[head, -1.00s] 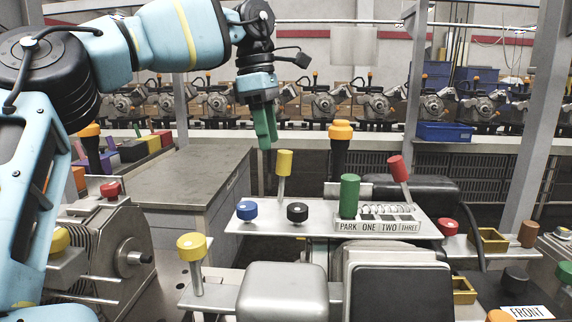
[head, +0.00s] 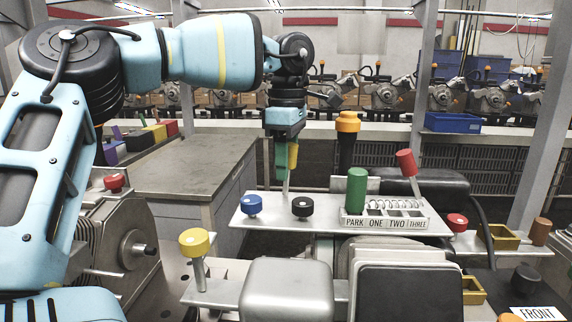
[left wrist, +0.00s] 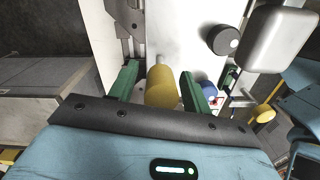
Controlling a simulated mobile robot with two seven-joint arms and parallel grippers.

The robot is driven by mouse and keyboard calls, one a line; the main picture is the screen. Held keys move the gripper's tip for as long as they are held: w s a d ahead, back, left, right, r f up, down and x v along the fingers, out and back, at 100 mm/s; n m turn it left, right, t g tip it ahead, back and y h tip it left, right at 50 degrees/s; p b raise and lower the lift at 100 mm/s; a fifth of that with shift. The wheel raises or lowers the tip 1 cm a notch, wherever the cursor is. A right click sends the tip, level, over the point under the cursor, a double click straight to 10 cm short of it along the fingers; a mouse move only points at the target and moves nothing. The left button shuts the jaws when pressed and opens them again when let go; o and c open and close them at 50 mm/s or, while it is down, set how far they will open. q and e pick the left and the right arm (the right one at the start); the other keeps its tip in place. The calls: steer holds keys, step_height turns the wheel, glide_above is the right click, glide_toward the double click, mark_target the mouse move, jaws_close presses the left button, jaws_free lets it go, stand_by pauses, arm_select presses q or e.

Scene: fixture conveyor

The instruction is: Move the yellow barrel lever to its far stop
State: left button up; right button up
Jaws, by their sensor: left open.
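The yellow barrel lever (head: 293,155) has a yellow cylinder on a thin metal stem. It stands at the back left of the pale control plate (head: 325,226). My left gripper (head: 281,172) is at the lever, its green finger partly covering the barrel in the head view. In the left wrist view, the yellow barrel (left wrist: 161,90) lies between the two open green fingers of my left gripper (left wrist: 160,73). A gap shows on each side of the barrel, so the fingers are not closed on it. My right gripper is out of view.
Near the lever are a blue knob (head: 252,204), a black knob (head: 303,206), a green handle (head: 356,187) over PARK, a tilted red lever (head: 406,162) and a tall orange-topped lever (head: 347,122). A round yellow knob (head: 194,243) stands front left. A grey bench (head: 185,162) is left.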

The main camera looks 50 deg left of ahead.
arm_select(q)
steer(key=shift+f, duration=0.65)
jaws_close()
